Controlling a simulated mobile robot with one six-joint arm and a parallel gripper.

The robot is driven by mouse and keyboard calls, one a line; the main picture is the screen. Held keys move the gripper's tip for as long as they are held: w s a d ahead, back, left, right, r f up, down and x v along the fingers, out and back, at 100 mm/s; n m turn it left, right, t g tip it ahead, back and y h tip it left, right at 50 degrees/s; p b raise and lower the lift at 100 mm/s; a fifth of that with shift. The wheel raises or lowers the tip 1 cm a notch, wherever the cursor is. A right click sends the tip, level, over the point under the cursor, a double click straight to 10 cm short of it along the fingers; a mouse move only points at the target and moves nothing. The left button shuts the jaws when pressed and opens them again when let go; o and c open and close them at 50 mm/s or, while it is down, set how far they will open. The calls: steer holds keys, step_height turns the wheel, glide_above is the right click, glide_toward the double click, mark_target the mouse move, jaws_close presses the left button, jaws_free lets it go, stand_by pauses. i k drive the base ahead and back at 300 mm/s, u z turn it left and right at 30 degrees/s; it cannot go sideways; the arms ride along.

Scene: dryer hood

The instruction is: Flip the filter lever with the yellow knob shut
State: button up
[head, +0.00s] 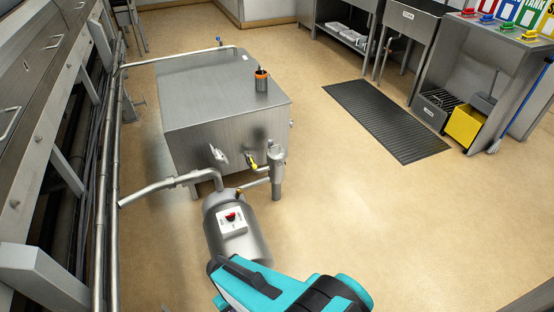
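A small lever with a yellow knob (253,165) shows in the head view, at the front right of a steel tank (205,142). It sits beside an upright metal cylinder with a side pipe (277,170), which may be the filter housing. The lever is small here, and I cannot tell its exact angle. My teal and black arm is at the bottom centre, nearer the camera than the lever. My gripper does not show in this view.
A motor-like cylinder (240,240) with a red button box (232,219) stands between my arm and the tank. Pipes run along the left. A black floor mat (385,118) and a yellow bucket (465,125) are right. Floor at right centre is clear.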

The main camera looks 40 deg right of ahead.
mark_target(254, 165)
steer(key=u, duration=1.15)
steer(key=k, duration=0.1)
steer(key=z, duration=2.15)
steer(key=i, duration=0.55)
steer(key=z, duration=0.15)
steer(key=k, duration=0.55)
steer(key=u, duration=0.3)
steer(key=i, duration=0.15)
steer(key=z, duration=0.15)
